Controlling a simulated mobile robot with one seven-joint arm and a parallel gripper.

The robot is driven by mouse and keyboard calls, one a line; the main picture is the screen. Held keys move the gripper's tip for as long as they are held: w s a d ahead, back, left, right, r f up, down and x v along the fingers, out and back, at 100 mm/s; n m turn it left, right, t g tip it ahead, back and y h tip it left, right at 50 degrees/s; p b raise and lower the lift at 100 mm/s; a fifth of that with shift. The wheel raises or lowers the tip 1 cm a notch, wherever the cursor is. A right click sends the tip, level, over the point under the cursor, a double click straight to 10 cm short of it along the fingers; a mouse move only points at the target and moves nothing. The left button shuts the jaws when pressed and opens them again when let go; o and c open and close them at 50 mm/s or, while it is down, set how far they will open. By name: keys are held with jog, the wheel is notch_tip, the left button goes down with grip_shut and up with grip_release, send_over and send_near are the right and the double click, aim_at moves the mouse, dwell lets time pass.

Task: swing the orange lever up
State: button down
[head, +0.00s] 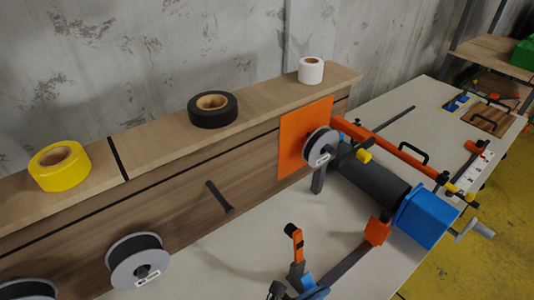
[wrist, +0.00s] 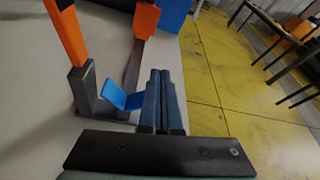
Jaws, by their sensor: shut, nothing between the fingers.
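The orange lever (head: 295,242) has a dark tip and stands upward from a grey base at the bottom middle of the head view. In the wrist view the orange lever (wrist: 66,32) rises at the upper left from a dark grey bracket (wrist: 84,90). A blue tab (wrist: 122,97) sticks out from the bracket towards my gripper (wrist: 160,74). My gripper is shut and empty, just right of the blue tab. I cannot tell whether they touch. Little of my gripper can be made out in the head view.
A grey bar with an orange block (head: 377,231) lies beyond the lever, beside a blue box (head: 425,215) and a dark roller (head: 370,180). A wooden ledge (head: 150,150) with tape rolls runs along the wall. Yellow floor (wrist: 215,70) lies right of the table edge.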

jog(key=s+a+r+m+t+b, duration=0.1)
jog(key=s+a+m+b, duration=0.15)
jog(key=s+a, duration=0.45)
jog(key=w+a+r+m+t+y+b, duration=0.2)
jog(key=w+r+m+y, duration=0.1)
jog(key=w+r+m, duration=0.4)
jog(key=w+a+r+m+t+y+b, duration=0.1)
jog(key=w+a+r+m+t+y, duration=0.2)
jog(key=w+r, duration=0.55)
notch_tip(320, 180, up, 26)
jog(key=m+t+y+b, duration=0.2)
jog(key=m+t+y, duration=0.1)
jog(key=m+t, duration=0.4)
jog(key=shift+s+r+m+b, duration=0.25)
jog(key=shift+m+b, duration=0.05)
jog(key=shift+m, duration=1.35)
jog(key=shift+a, duration=0.15)
